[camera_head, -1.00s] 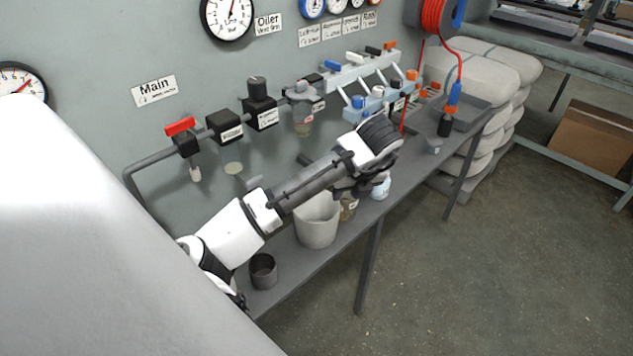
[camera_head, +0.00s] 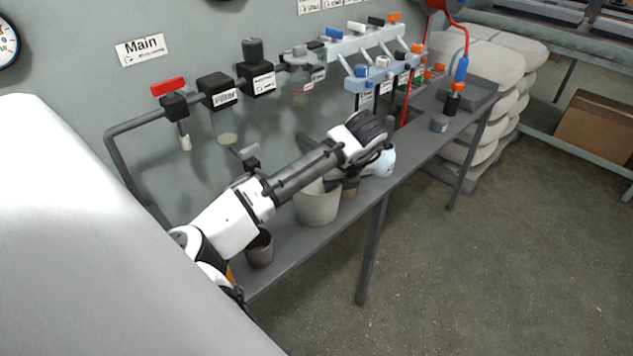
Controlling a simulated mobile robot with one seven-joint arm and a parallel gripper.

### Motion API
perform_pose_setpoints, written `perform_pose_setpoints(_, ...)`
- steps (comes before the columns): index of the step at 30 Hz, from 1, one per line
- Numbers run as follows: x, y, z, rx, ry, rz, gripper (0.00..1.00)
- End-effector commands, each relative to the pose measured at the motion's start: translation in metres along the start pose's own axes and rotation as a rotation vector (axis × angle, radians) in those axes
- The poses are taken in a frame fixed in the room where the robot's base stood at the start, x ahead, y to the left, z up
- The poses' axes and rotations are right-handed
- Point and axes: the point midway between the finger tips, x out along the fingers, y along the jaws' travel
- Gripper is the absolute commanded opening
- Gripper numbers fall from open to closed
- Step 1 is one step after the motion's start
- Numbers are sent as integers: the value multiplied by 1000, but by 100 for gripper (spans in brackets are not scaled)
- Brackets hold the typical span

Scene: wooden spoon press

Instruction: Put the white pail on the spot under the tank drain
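The white pail (camera_head: 317,208) stands upright on the grey bench, partly covered by my arm. My gripper (camera_head: 341,184) is near the pail's right rim, mostly hidden under my wrist. I cannot tell whether its fingers are open or shut, or whether they touch the pail. No drain marked as the tank's can be picked out with certainty. A small grey tap (camera_head: 247,154) sticks out from the wall behind the arm. The spot under the tank drain cannot be made out.
On the narrow bench (camera_head: 290,268), a dark grey cup (camera_head: 260,250) stands left of the pail. Pipework with a red-handled valve (camera_head: 169,88) runs behind. Open floor lies in front.

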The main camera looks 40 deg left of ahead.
Motion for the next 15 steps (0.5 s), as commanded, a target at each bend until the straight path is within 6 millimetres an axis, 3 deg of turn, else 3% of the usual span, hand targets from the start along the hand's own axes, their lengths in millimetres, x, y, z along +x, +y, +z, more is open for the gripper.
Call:
perform_pose_setpoints(8, 3, 0, 0, 1, 0, 0, 31)
perform_pose_setpoints(15, 3, 0, 0, 1, 0, 0, 0)
